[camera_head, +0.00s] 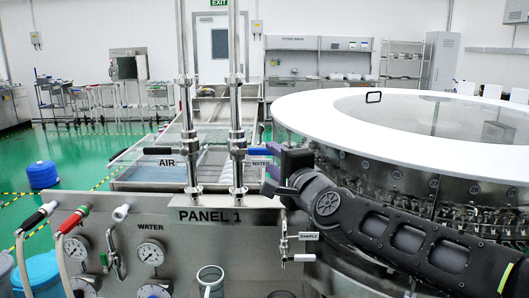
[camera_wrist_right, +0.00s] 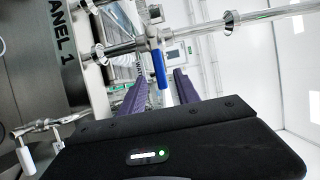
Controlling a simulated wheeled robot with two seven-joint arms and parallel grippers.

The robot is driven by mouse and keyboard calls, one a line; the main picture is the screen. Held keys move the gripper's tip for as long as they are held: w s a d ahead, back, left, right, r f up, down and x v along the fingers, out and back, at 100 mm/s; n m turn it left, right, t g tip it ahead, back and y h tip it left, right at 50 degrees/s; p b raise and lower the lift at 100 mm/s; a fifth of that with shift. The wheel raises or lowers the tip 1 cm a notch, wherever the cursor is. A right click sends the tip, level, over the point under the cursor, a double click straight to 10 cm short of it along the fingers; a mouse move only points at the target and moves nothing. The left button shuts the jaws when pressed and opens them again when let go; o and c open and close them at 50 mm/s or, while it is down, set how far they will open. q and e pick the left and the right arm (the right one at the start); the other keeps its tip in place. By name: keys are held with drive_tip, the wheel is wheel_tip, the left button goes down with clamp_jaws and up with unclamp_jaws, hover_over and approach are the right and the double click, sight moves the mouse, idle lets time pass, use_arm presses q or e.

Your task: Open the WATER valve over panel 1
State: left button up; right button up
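The WATER valve has a blue lever handle (camera_head: 259,152) on the right vertical pipe over panel 1 (camera_head: 212,216), above a WATER label. The handle points right, across the pipe. My right gripper (camera_head: 277,163) is just right of the handle's end. In the right wrist view the blue handle (camera_wrist_right: 160,69) appears between the two purple fingers of my right gripper (camera_wrist_right: 160,79). The fingers are apart, and no contact with the handle is clear. My left gripper is not in view.
The AIR valve with a black handle (camera_head: 157,151) is on the left pipe. A small SAMPLE valve (camera_head: 284,240) hangs below my right gripper. The large round washer with a white rim (camera_head: 310,115) is behind my right arm. Gauges (camera_head: 151,252) and hoses are on the panel front.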

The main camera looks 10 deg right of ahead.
sight(266, 153)
drive_tip(key=w, duration=0.5)
drive_tip(key=shift+w+a, duration=0.35)
drive_tip(key=shift+a, duration=0.05)
drive_tip(key=shift+c, duration=0.5)
clamp_jaws()
idle(0.5)
